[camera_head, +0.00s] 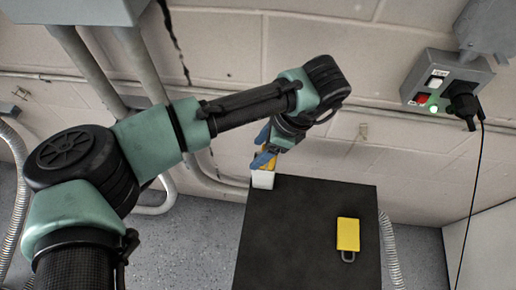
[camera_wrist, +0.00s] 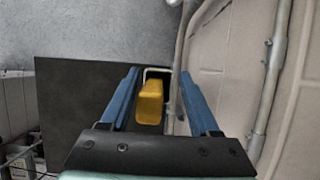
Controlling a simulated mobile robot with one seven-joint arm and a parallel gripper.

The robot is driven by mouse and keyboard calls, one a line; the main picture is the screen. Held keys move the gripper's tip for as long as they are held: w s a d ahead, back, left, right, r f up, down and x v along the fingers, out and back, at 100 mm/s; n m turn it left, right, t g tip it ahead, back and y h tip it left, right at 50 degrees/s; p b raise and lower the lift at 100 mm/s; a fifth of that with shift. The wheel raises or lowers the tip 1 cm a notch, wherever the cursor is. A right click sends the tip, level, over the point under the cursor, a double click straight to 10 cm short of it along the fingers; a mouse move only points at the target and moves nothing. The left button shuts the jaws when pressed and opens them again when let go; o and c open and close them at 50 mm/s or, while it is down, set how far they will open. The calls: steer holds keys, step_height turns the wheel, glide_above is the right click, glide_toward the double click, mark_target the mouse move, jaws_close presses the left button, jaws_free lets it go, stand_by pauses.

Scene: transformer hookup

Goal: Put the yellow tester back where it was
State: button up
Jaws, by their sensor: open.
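The yellow tester (camera_wrist: 149,98) stands between the two blue fingers of my gripper (camera_wrist: 160,76) in the wrist view. The fingers are open, with a gap on each side of it. A white holder (camera_wrist: 158,70) shows as a thin rim around the tester's far end. In the head view my gripper (camera_head: 262,147) is at the back left corner of the black table, above the white holder (camera_head: 263,180). A bit of the yellow tester (camera_head: 268,162) shows between fingers and holder. How deep it sits in the holder is hidden.
A yellow padlock-shaped piece (camera_head: 348,234) with a grey loop lies on the black table top (camera_head: 300,225). A grey wall box (camera_head: 446,82) has buttons, a green light and a black plug (camera_head: 463,101) with a hanging cable. Pipes and the wall are close behind my gripper.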

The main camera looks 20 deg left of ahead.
steer(key=v, duration=1.1)
steer(key=shift+b, duration=0.35)
steer(key=shift+w, duration=0.1)
